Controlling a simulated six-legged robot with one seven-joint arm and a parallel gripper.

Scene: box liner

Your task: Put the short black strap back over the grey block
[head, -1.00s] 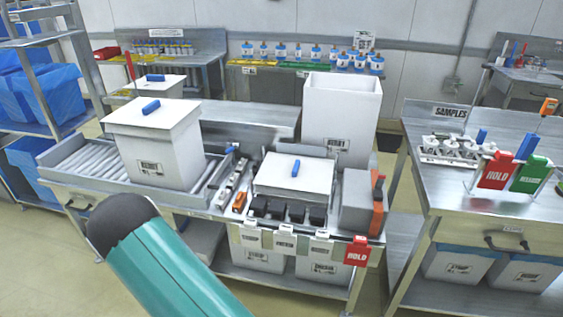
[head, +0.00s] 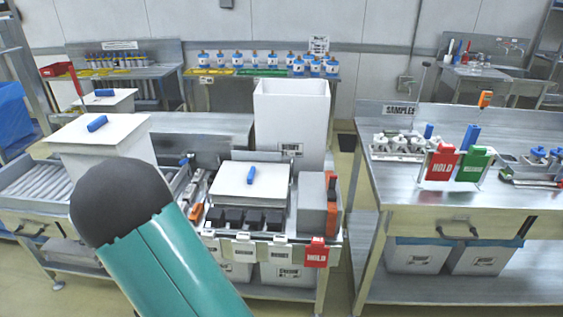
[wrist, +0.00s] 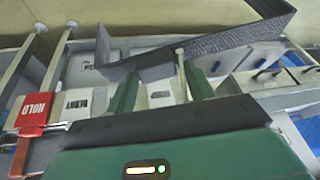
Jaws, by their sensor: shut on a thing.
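In the wrist view my gripper (wrist: 160,78) has two green fingers, shut on a short black strap (wrist: 215,43). The strap is a stiff, bent band that runs across the fingertips, with one end turned up at the left and the other folded back at the upper right. The strap does not show in the head view. The grey block (head: 312,198) stands at the right end of the middle bench in the head view, beside an orange piece (head: 332,210). My teal arm fills the lower left there, and the gripper is out of sight. I cannot pick out the block in the wrist view.
A white lidded box (head: 252,186) with a blue handle stands left of the block, behind several black blocks (head: 235,217). A tall white open box (head: 292,120) stands behind. A red HOLD tag (head: 317,252) hangs at the front edge. A steel side table (head: 400,190) is at right.

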